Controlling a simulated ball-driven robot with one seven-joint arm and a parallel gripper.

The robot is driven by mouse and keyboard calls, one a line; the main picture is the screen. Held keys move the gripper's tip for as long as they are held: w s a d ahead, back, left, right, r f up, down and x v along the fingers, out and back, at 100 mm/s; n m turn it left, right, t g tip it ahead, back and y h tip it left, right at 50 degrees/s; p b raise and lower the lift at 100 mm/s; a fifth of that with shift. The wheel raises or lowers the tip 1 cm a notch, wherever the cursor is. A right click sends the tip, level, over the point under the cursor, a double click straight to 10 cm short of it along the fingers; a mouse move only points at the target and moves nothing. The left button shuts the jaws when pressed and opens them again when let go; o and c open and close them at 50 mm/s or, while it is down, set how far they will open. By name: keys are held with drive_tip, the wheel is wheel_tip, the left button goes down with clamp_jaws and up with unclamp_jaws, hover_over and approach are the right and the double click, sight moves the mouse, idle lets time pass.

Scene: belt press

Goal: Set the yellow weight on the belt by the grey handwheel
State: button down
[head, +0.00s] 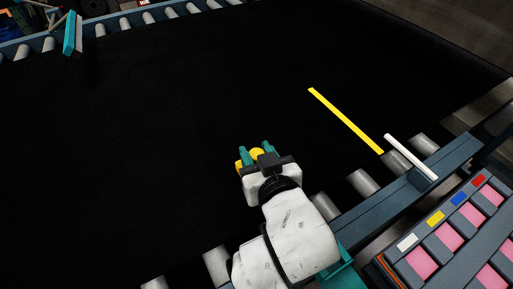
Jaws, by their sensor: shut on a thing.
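My gripper (257,152) is shut on the yellow weight (257,154). Yellow shows between the two teal fingers and also just left of them; the rest of the weight is hidden by the gripper. The gripper is over the black belt (180,120), toward its near side. I cannot tell whether the weight touches the belt or is above it. I cannot make out a grey handwheel in this view.
A yellow stripe (345,120) lies on the belt at the right, near a white bar (410,157) on the blue frame (435,165). Grey rollers (363,182) line the near edge. A rack with pink blocks (450,236) stands at lower right. A teal panel (73,33) stands at upper left.

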drive_tip(key=shift+f+b, duration=0.4)
drive_tip(key=shift+f, duration=0.15)
drive_tip(key=shift+f, duration=0.15)
drive_tip(key=c, duration=0.7)
unclamp_jaws()
drive_tip(key=shift+f, duration=0.15)
drive_tip(key=shift+o, duration=0.2)
